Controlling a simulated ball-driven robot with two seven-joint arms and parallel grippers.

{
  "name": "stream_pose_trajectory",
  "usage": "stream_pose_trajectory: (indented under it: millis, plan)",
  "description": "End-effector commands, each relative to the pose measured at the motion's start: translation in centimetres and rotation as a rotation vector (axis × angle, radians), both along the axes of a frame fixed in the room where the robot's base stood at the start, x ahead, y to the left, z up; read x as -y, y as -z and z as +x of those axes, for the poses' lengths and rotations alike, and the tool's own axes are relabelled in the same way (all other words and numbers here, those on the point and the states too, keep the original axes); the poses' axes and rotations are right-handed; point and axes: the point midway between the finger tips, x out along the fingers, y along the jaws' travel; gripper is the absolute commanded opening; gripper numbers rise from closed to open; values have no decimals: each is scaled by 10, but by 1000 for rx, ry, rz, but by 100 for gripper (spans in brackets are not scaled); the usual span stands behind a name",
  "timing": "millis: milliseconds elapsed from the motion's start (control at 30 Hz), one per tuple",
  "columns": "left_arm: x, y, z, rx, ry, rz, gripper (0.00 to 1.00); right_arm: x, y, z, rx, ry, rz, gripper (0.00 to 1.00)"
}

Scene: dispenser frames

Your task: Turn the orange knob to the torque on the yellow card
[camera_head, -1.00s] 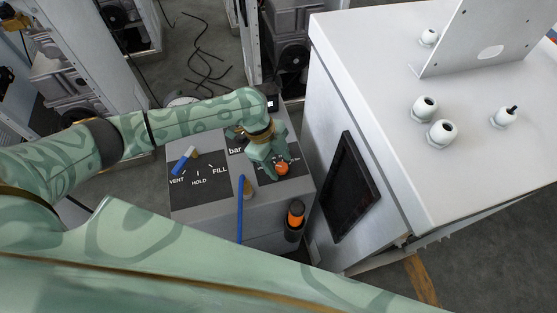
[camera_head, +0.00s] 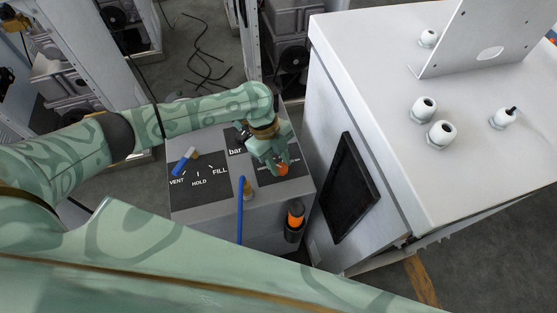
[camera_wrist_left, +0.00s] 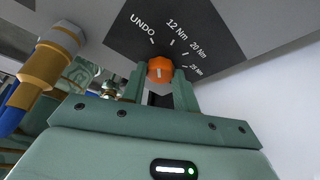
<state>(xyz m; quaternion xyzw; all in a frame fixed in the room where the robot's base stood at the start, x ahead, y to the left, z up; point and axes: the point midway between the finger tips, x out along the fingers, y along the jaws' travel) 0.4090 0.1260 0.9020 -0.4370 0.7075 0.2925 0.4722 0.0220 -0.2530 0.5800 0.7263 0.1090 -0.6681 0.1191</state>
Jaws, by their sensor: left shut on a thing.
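The orange knob (camera_head: 282,170) sits on a dark dial panel on top of the grey box. In the left wrist view the knob (camera_wrist_left: 160,70) lies between the two fingers of my left gripper (camera_wrist_left: 160,88), which is shut on it. The dial around it reads UNDO, 12 Nm, 20 Nm and a higher Nm value too small to be sure of. A short pale mark shows on the knob; which label it points at I cannot tell. In the head view my left gripper (camera_head: 276,163) partly covers the knob. I cannot make out the yellow card. My right gripper is not in view.
A white cabinet (camera_head: 400,120) with a dark screen (camera_head: 346,187) stands close on the right.

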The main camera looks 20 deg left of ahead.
Motion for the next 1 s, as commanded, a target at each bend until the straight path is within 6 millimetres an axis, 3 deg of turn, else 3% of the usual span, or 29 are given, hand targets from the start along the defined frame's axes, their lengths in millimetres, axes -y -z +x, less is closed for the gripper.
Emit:
stream_pose_trajectory:
  millis: [500,1000]
  plan:
    - [3,-1,4,2,348,-1,7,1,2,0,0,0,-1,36]
    - [3,-1,4,2,428,-1,7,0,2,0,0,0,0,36]
